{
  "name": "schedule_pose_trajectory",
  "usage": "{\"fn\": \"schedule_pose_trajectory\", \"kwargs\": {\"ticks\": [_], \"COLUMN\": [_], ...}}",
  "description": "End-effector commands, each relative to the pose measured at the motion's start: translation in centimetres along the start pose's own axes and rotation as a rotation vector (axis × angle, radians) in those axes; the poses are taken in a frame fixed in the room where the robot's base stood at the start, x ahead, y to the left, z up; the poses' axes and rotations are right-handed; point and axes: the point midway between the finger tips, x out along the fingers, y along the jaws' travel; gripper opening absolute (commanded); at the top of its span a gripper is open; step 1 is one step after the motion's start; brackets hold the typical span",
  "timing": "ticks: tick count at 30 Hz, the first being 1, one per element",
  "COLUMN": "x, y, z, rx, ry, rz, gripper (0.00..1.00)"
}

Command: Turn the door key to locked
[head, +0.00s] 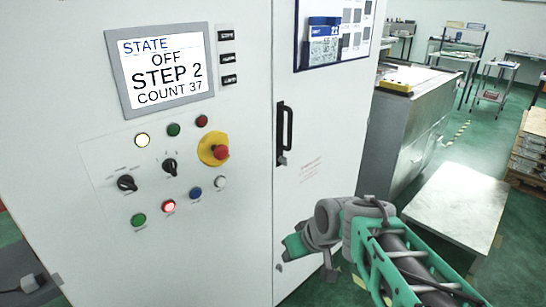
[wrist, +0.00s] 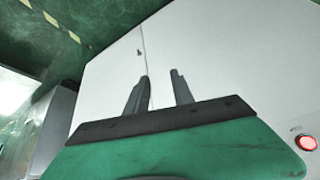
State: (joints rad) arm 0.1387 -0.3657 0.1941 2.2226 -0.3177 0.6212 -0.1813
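The cabinet door (head: 325,130) is white, right of a vertical seam, with a black bar handle (head: 287,128). A small dark lock fitting (head: 282,160) sits just below the handle; I cannot make out the key's angle. Another small dark fitting (head: 278,267) is lower, close to the seam. My gripper (head: 284,243) is low in front of the cabinet near the seam, well below the handle. In the wrist view its two grey fingers (wrist: 160,85) stand apart with nothing between them. Beyond them are the seam and a small dark fitting (wrist: 139,51).
Left of the door is a control panel with lit buttons, dark selector knobs (head: 126,183) and a red emergency stop (head: 221,152). The screen (head: 162,72) reads STATE OFF, STEP 2, COUNT 37.

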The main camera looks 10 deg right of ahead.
Motion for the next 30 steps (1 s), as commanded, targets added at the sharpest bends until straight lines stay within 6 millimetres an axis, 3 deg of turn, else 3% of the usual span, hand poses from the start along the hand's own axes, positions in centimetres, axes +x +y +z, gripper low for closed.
{"fn": "schedule_pose_trajectory", "kwargs": {"ticks": [1,3,6,8,12,15,25,30], "x": [1.1,2.6,3.0,2.4,0.5,-0.1,2.3,3.3], "y": [1.1,2.3,5.3,7.5,11.6,12.5,10.9,10.4], "z": [-4.4,-10.4,-16.7,-18.9,-20.8,-21.3,-26.0,-27.3], "rx": [-0.064,-0.161,-0.235,-0.245,-0.23,-0.223,-0.224,-0.223], "ry": [0.088,0.274,0.565,0.725,0.978,1.043,1.046,1.046], "rz": [-0.066,-0.161,-0.249,-0.27,-0.269,-0.263,-0.262,-0.261], "gripper": [0.29,0.29,0.29,0.29,0.29,0.29,0.29,0.29]}}
